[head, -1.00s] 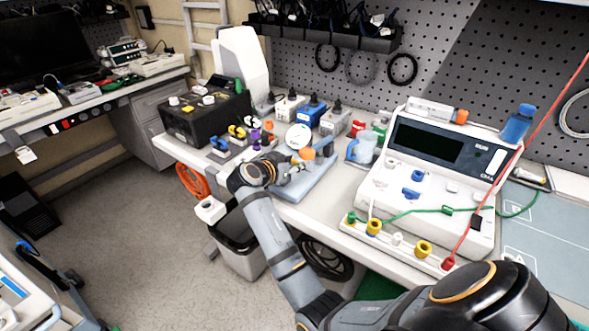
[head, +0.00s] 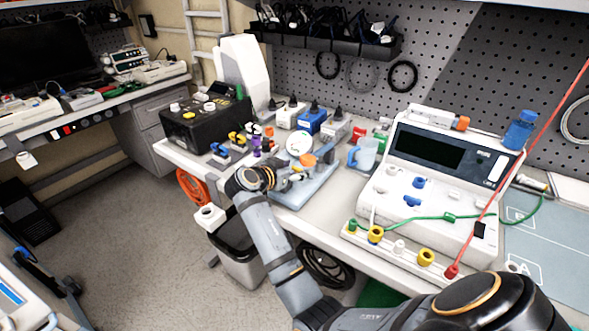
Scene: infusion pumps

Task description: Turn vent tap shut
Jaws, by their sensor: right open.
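My right arm reaches in from the lower right. Its open gripper (head: 292,180) is at the near left part of a light blue board (head: 318,184) on the bench. An orange round part (head: 307,160) stands just beyond the fingers, next to a white round dial (head: 299,143). The vent tap cannot be made out for certain; small fittings at the fingertips are partly hidden by the gripper. Whether the fingers touch anything is too small to tell. My left gripper is not in view.
A white pump unit (head: 424,180) with coloured ports and a green lead stands on the right. A black box (head: 206,122) and several small coloured connectors lie left. A bin (head: 238,248) stands below the bench edge.

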